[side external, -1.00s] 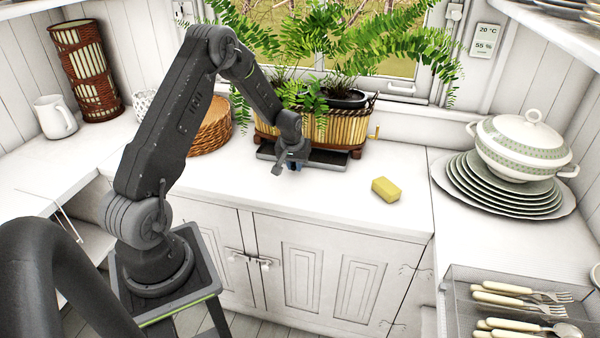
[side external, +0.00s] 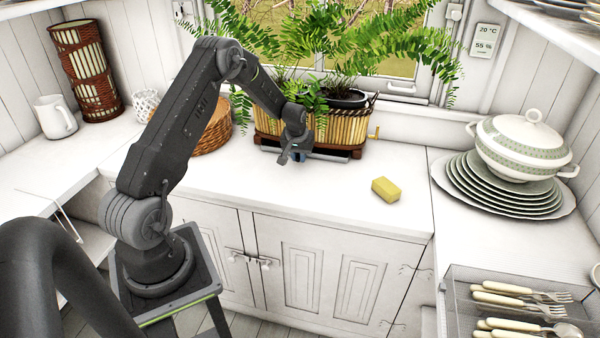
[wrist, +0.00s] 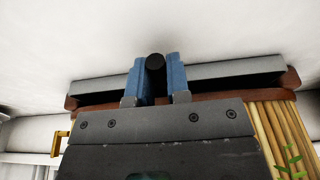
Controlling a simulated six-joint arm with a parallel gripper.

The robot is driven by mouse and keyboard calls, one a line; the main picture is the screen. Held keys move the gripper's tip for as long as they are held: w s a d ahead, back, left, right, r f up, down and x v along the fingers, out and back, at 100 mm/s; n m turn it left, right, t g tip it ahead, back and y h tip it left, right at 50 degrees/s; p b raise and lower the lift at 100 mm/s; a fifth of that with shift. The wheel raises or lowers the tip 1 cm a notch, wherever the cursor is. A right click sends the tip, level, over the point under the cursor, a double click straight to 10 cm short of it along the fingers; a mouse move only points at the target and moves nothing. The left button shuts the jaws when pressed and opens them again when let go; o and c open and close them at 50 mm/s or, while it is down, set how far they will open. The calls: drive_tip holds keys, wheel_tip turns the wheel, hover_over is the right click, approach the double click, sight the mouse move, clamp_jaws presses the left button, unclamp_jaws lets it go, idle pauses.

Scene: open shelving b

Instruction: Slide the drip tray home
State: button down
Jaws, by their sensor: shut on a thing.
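The drip tray (side external: 335,157) is a flat dark grey tray low under the front of the planter basket (side external: 330,128). Only its front edge shows in the side view. In the wrist view the grey front of the tray (wrist: 235,70) runs across beside the basket's brown base (wrist: 287,82). My gripper (side external: 297,156) is at the front of the tray, left of its middle in the side view. In the wrist view its blue fingers (wrist: 155,65) are shut on a dark round knob (wrist: 155,62) at the tray's front. How much tray lies under the basket is hidden.
A yellow sponge (side external: 386,189) lies on the white counter (side external: 300,195) to the right. A brass hook (side external: 375,133) is right of the basket. A wicker basket (side external: 212,132) stands at the left; stacked plates (side external: 505,190) and a tureen (side external: 520,145) stand at the right.

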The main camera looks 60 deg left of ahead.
drive_tip(key=shift+w+a, duration=1.1)
drive_tip(key=shift+a, duration=0.05)
drive_tip(key=c, duration=1.1)
unclamp_jaws()
drive_tip(key=v, duration=1.3)
drive_tip(key=shift+r, duration=0.4)
